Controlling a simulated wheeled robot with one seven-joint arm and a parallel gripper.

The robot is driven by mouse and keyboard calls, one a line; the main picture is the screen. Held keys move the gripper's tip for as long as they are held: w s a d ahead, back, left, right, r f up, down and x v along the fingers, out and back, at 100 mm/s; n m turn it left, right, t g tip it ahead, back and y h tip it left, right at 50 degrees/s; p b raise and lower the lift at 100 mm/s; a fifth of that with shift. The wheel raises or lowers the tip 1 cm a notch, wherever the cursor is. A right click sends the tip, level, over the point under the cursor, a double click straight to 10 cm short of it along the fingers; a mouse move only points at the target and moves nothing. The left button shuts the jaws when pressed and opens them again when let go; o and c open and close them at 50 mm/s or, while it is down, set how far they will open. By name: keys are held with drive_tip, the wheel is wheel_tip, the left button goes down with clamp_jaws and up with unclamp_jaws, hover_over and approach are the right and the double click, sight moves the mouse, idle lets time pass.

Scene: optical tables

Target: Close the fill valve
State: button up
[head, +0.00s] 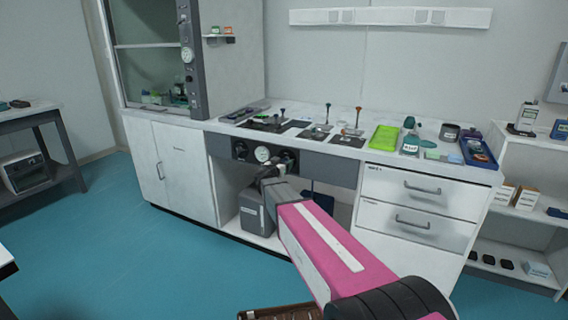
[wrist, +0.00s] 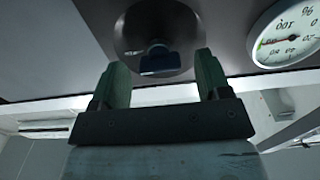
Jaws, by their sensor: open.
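A dark round valve fitting with a small blue-grey handle (wrist: 160,60) is on the grey panel in the wrist view. No label on it can be read, so I cannot tell if it is the fill valve. My gripper (wrist: 162,66) is open, with one green finger on each side of the handle. I cannot tell whether the fingers touch it. In the head view my gripper (head: 270,170) is at the panel under the bench, in front of the right-hand dark fitting (head: 287,158), partly hiding it. Another dark round fitting (head: 240,150) is at the left of the panel.
A white dial gauge (head: 262,154) sits between the two fittings; it also shows at the right of the wrist view (wrist: 286,36). A grey container (head: 255,213) stands under the bench. Drawers (head: 418,205) are to the right. The teal floor (head: 130,260) is open at left.

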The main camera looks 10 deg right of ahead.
drive_tip(key=shift+w+d, duration=0.45)
drive_tip(key=shift+w, duration=0.15)
drive_tip(key=c, duration=0.9)
